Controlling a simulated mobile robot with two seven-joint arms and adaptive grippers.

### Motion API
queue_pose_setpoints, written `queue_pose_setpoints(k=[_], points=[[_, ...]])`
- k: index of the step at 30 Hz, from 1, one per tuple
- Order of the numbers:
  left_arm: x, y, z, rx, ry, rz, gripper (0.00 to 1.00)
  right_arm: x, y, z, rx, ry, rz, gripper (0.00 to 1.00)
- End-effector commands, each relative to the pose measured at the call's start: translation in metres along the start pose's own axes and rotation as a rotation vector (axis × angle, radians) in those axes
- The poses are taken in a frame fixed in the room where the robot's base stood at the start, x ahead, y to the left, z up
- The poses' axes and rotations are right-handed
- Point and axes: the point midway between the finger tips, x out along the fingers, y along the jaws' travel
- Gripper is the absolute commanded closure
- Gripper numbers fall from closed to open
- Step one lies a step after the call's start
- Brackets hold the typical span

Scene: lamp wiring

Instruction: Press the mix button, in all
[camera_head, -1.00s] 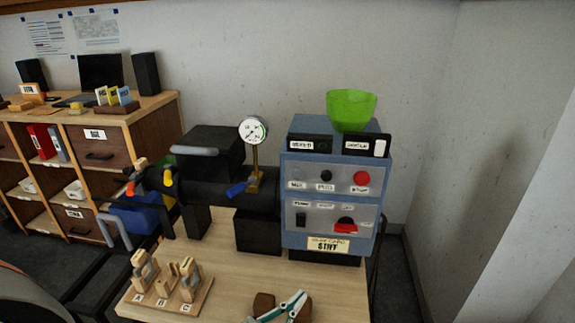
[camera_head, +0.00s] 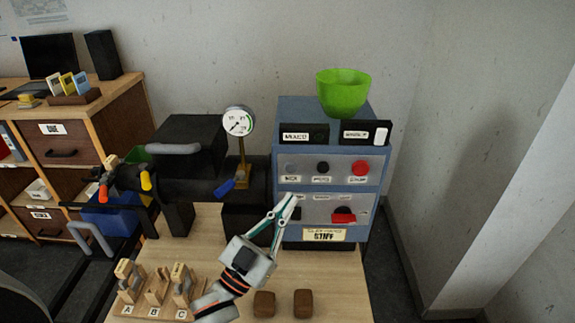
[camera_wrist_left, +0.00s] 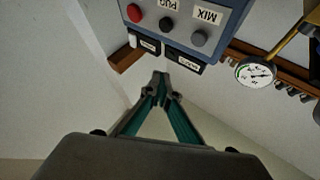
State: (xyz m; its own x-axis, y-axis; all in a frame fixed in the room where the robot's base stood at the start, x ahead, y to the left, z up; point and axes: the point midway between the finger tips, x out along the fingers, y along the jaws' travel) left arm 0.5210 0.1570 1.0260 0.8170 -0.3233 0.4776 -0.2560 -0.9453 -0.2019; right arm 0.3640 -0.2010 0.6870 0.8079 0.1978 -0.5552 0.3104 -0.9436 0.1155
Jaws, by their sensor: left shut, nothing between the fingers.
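The blue control box (camera_head: 283,150) stands at the back of the table. Its upper panel has a grey-blue button over the MIX label (camera_head: 291,179), a black knob (camera_head: 323,167) and a red button (camera_head: 360,168). The mix button (camera_head: 291,167) also shows in the left wrist view as a grey round button (camera_wrist_left: 199,38), upside down beside its label. My left gripper (camera_head: 291,201) is shut and empty, its tips in front of the lower panel, below the mix button in the picture. In the wrist view the fingertips (camera_wrist_left: 160,80) meet, apart from the button. My right gripper is not in view.
A green bowl (camera_head: 343,92) sits on the box. A black machine with a gauge (camera_head: 238,121) and a blue-handled valve (camera_head: 228,186) stands left of it. A wooden rack (camera_head: 150,311) and two brown blocks (camera_head: 283,304) are at the table's front.

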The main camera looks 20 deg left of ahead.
Motion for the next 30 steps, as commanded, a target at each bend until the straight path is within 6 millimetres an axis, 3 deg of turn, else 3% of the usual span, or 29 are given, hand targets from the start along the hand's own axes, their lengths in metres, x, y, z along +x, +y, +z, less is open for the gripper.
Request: queue_pose_setpoints(k=[13,30], points=[[0.006,-0.005,0.006,0.000,-0.001,0.000,1.00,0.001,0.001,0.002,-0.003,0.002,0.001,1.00],[0.054,-0.039,0.040,0.001,-0.002,0.000,1.00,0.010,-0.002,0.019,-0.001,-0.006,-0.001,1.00]])
